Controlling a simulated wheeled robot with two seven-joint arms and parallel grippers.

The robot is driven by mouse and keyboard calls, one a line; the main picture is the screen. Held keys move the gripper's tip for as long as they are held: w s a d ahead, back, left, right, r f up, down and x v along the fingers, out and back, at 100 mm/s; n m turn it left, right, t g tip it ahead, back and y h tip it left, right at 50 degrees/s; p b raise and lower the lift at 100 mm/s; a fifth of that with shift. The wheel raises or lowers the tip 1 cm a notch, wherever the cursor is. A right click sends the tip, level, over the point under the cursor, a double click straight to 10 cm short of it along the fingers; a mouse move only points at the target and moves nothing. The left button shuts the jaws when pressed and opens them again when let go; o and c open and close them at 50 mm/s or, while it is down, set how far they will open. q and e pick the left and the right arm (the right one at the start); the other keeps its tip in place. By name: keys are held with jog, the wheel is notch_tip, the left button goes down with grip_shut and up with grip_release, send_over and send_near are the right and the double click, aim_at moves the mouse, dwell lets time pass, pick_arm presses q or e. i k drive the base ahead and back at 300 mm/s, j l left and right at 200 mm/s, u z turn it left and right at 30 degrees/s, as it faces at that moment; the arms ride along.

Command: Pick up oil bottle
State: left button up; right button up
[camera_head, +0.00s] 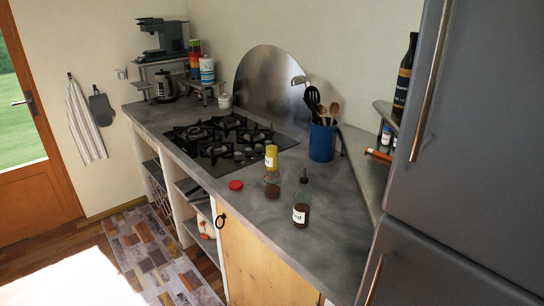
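No gripper of mine shows in the head view. Which bottle is the oil bottle I cannot tell for sure. A clear bottle (301,212) with dark red-brown contents, a narrow dark top and a white label stands upright on the grey counter (255,215), near its front edge. Behind it to the left stands a small bottle or jar with yellow contents (271,157). A tall dark bottle (405,75) with a banded label stands on the corner shelf at the right, partly hidden by the fridge.
A blue utensil holder (322,143) stands behind, the gas hob (205,152) to the left. The grey fridge (475,130) bounds the right. The counter's front right is clear.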

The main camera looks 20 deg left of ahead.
aim_at(271, 145)
jog(key=i+j+z, duration=0.15)
jog(key=j, duration=0.25)
jog(key=i+j+z, duration=0.2)
jog(key=j, duration=0.25)
jog(key=i+j+z, duration=0.15)
jog(key=j, duration=0.25)
jog(key=i+j+z, duration=0.2)
jog(key=j, duration=0.3)
jog(key=j+z, duration=0.15)
jog(key=j, duration=0.3)
